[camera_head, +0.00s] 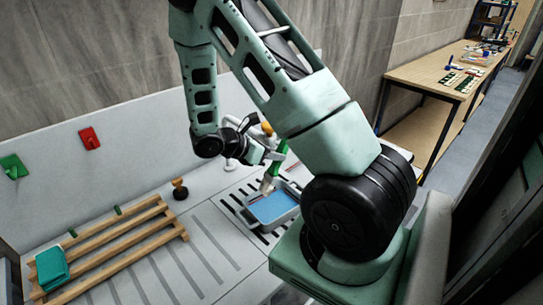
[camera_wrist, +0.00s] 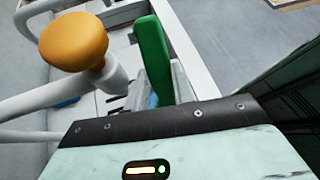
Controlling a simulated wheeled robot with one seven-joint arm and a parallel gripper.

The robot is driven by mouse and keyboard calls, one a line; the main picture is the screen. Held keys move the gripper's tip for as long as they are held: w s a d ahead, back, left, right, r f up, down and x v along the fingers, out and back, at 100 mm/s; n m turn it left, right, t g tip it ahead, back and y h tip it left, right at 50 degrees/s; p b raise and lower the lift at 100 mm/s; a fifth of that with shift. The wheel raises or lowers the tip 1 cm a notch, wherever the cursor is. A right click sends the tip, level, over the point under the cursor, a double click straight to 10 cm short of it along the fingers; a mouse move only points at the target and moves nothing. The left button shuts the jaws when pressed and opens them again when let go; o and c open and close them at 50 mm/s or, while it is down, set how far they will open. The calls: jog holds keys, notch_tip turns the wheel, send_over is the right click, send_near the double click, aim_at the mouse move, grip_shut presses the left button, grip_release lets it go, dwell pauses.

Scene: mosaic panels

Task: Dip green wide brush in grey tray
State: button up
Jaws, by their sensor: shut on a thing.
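My gripper (camera_head: 273,156) is shut on the green wide brush (camera_head: 281,150), gripping it by its handle above the sink area. The tray holds a blue surface (camera_head: 272,206). I cannot tell whether the brush head touches the blue. In the wrist view the green handle (camera_wrist: 153,60) stands up beyond the dark edge of my gripper; the brush head is hidden there.
A white tap with an orange knob (camera_wrist: 75,42) stands close beside my gripper. A wooden rack (camera_head: 110,245) with a green block (camera_head: 52,268) lies to the left. Red (camera_head: 89,138) and green (camera_head: 14,166) pieces are on the back wall. A wooden table (camera_head: 440,75) stands far right.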

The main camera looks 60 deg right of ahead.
notch_tip(320, 180, down, 12)
jog(key=b, duration=0.9)
jog(key=shift+a, duration=0.15)
dwell(0.6)
jog(key=shift+w+a, duration=0.2)
jog(key=shift+a, duration=0.4)
jog(key=shift+d, duration=0.2)
jog(key=shift+s+d, duration=0.2)
jog(key=shift+d, duration=0.35)
jog(key=shift+w+a, duration=0.2)
jog(key=shift+a, duration=0.55)
